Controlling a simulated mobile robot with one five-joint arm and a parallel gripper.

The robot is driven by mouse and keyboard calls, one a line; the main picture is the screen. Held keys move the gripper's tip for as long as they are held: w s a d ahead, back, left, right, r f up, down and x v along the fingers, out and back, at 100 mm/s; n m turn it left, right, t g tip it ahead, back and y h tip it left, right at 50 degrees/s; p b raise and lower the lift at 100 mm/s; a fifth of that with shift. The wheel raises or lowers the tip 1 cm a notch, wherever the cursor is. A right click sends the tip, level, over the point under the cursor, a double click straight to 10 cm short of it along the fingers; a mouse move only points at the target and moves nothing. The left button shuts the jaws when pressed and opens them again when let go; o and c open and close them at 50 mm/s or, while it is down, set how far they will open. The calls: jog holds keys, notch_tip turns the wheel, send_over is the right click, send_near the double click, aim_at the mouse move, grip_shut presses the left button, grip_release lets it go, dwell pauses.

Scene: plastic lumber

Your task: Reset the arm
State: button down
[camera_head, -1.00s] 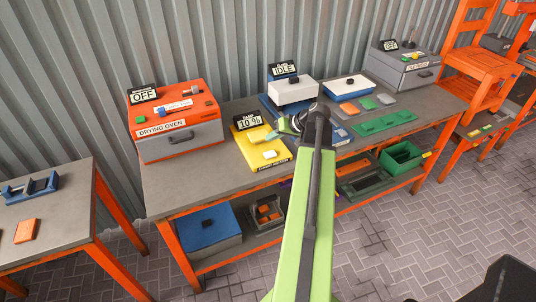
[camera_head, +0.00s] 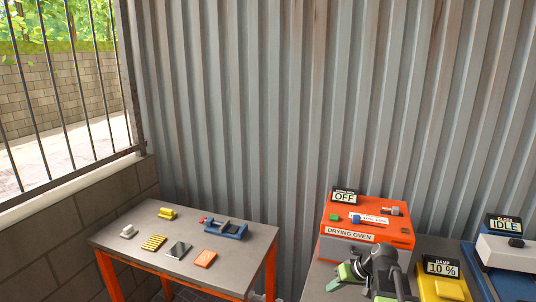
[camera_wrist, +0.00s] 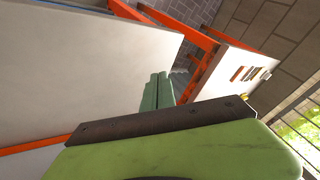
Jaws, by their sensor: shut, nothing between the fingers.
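My arm, green and dark grey, rises from the bottom edge of the head view. My gripper (camera_head: 336,281) points left, in front of the drying oven (camera_head: 350,251) and over or near the main bench's left end. In the wrist view its two green fingers (camera_wrist: 157,92) lie together, shut with nothing between them. I cannot tell its exact height above the bench. Much of the arm is below the picture.
A small table (camera_head: 137,239) at the left holds a blue fixture (camera_head: 226,230), an orange piece (camera_head: 205,258) and several small parts. A yellow damp meter (camera_head: 440,288) and a blue gloss unit (camera_head: 484,270) stand right of the oven. A corrugated wall (camera_head: 240,120) closes the back.

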jog(key=s+a+f+n+g+h, duration=0.1)
jog(key=s+a+f, duration=0.15)
jog(key=a, duration=0.45)
jog(key=s+a+f+n+g+h, duration=0.1)
jog(key=s+a+g, duration=0.1)
jog(key=s+a, duration=0.3)
jog(key=s+d+m+h, duration=0.1)
jog(key=s+d+m+g+h, duration=0.1)
jog(key=d+m+h, duration=0.1)
jog(key=shift+s+d+f, duration=0.2)
jog(key=shift+s+d, duration=0.05)
jog(key=shift+s, duration=0.1)
jog(key=shift+d, duration=0.1)
